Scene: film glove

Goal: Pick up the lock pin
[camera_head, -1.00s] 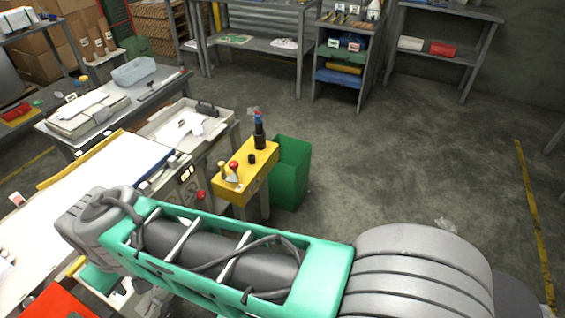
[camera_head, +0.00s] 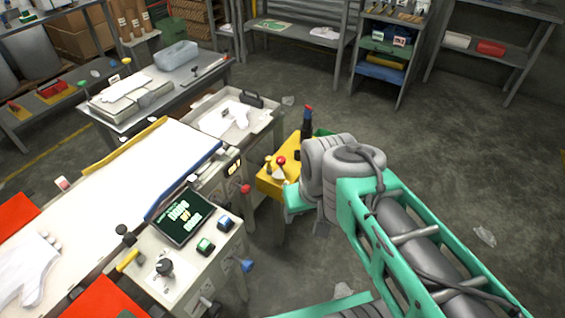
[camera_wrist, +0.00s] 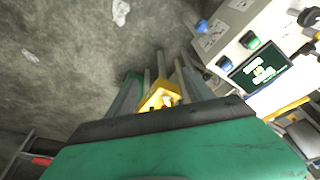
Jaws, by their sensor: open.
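I cannot tell for sure which part is the lock pin. On the machine's control panel in the head view are a black knob (camera_head: 165,267) on a white plate, a yellow handle (camera_head: 128,260) and a blue knob (camera_head: 246,265). My gripper (camera_wrist: 160,82) is open and empty in the wrist view, pointing down past the yellow stand (camera_wrist: 152,101). In the head view my arm mostly hides it, just right of that stand.
The control panel has a dark screen (camera_head: 180,216) and green and blue buttons. A white work surface (camera_head: 130,175) lies left, with a white glove (camera_head: 28,268). A tray (camera_head: 225,130) stands behind. The floor (camera_head: 420,150) at right is mostly clear.

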